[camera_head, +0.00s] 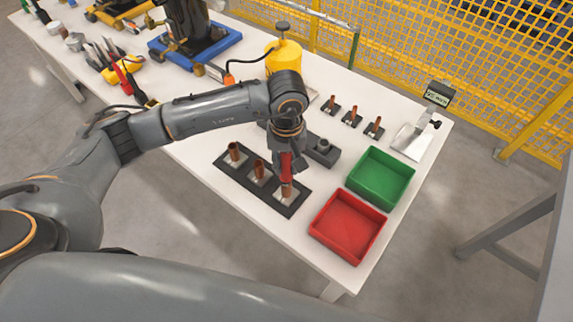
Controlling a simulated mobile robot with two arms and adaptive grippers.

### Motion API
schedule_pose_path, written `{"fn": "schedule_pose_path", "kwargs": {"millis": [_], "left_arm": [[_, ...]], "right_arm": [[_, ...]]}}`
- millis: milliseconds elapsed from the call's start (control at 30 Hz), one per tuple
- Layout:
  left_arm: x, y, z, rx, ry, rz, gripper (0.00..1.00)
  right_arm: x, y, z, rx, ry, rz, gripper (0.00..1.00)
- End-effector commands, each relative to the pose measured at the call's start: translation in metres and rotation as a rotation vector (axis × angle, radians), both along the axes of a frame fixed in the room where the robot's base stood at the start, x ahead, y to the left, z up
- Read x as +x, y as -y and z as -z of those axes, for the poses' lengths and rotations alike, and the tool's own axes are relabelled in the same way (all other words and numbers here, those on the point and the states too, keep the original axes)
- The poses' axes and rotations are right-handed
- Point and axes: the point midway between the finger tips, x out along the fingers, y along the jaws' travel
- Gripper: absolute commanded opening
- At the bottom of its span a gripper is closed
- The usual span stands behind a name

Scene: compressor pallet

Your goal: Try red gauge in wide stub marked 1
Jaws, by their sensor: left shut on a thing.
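My left gripper (287,156) points down and is shut on the red gauge (286,168), which is upright. The gauge is over the nearest copper stub (286,190) on a dark plate (265,203); I cannot tell whether its lower end is inside the stub or just above it. Two more wide copper stubs, the middle one (257,170) and the far-left one (234,150), stand in the same row. I cannot read any number marks. My right gripper is not in view.
A dark block (322,150) sits just right of the gripper. A green tray (380,177) and a red tray (347,226) stand to the right, both empty. Several small copper stubs (352,117) and a display stand (437,95) are behind. Yellow mesh fencing (480,55) borders the table (215,203).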

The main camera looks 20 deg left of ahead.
Motion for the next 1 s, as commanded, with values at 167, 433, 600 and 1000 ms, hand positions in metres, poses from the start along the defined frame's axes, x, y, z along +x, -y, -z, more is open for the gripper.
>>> {"fn": "schedule_pose_path", "kwargs": {"millis": [167,433,600,1000], "left_arm": [[0.002,0.0,-0.011,0.0,0.005,-0.001,0.0],[0.002,0.0,-0.025,-0.002,0.007,-0.001,0.0],[0.001,0.0,-0.029,-0.001,0.006,0.0,0.0],[0.002,0.0,-0.037,-0.001,0.007,-0.001,0.0]], "right_arm": [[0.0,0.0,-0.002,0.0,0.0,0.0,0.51],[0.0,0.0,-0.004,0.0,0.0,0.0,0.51],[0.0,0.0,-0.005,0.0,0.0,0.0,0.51],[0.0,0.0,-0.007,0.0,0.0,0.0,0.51]]}}
